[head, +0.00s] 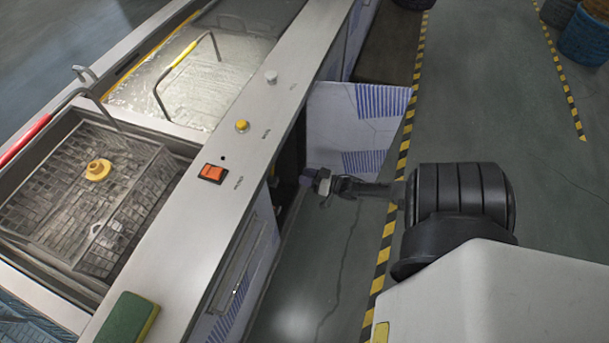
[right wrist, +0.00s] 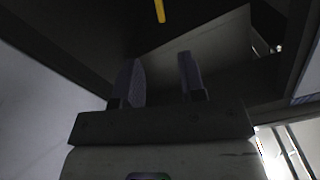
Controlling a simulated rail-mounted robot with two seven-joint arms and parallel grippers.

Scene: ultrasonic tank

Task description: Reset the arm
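My right arm comes in from the right in the head view. Its gripper (head: 318,182) is beside the open front of the tank's cabinet, below the edge of the countertop. In the right wrist view the two fingers of my right gripper (right wrist: 160,76) stand apart with nothing seen between them. They point into a dark cabinet interior (right wrist: 95,35). A yellow strip (right wrist: 159,10) shows at the top of that view. My left gripper is not in view.
An open cabinet door (head: 355,125) stands just beyond my right gripper. The steel countertop (head: 225,150) carries an orange switch (head: 213,173) and a green sponge (head: 127,318). A wire basket (head: 60,205) holds a yellow part (head: 98,169). Floor (head: 470,110) right of the door is clear.

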